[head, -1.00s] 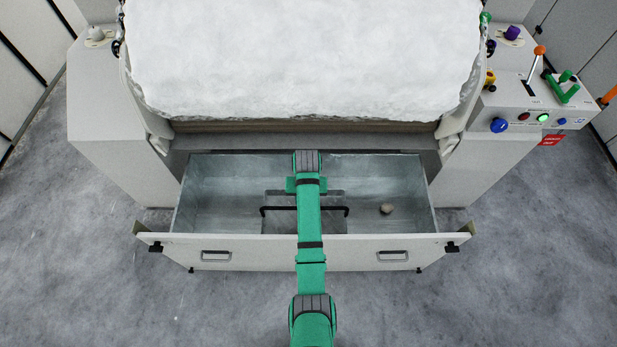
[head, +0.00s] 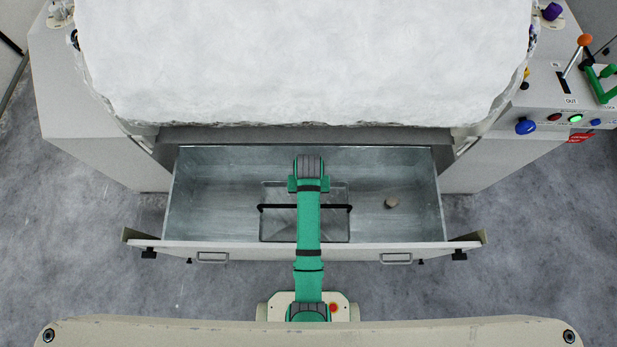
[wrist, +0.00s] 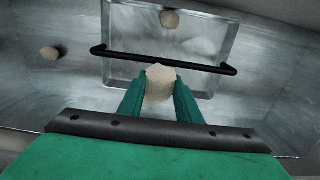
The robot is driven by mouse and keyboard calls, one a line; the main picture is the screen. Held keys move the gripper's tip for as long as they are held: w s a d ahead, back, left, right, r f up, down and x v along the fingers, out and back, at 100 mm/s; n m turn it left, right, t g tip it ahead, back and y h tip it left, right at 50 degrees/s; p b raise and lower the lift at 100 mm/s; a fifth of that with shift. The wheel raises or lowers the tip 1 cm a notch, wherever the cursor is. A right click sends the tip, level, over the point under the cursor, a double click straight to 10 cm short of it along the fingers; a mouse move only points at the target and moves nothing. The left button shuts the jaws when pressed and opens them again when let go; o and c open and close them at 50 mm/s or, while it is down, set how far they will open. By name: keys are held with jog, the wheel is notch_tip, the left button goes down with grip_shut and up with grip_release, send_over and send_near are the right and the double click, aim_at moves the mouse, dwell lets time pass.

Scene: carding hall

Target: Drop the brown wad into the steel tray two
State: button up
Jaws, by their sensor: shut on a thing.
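My gripper (wrist: 160,92) is shut on a pale brown wad (wrist: 160,80) in the wrist view. It holds the wad over a shallow steel tray (wrist: 122,18) with a black bar handle (wrist: 200,62). The tray also shows in the head view (head: 275,228), inside a wider metal drawer, partly under my arm. No number on it is readable. In the head view my arm hides the gripper and the held wad. A second brown wad (wrist: 170,18) lies at the tray's far side in the wrist view. A third wad (head: 391,201) lies on the drawer floor, outside the tray.
A control panel (head: 560,105) with a lever and buttons is at the right.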

jog(key=shift+s+f, duration=0.1)
jog(key=shift+f, duration=2.55)
jog(key=o, duration=1.1)
jog(key=shift+r, duration=0.15)
notch_tip(320, 180, up, 11)
jog(key=shift+f, duration=0.2)
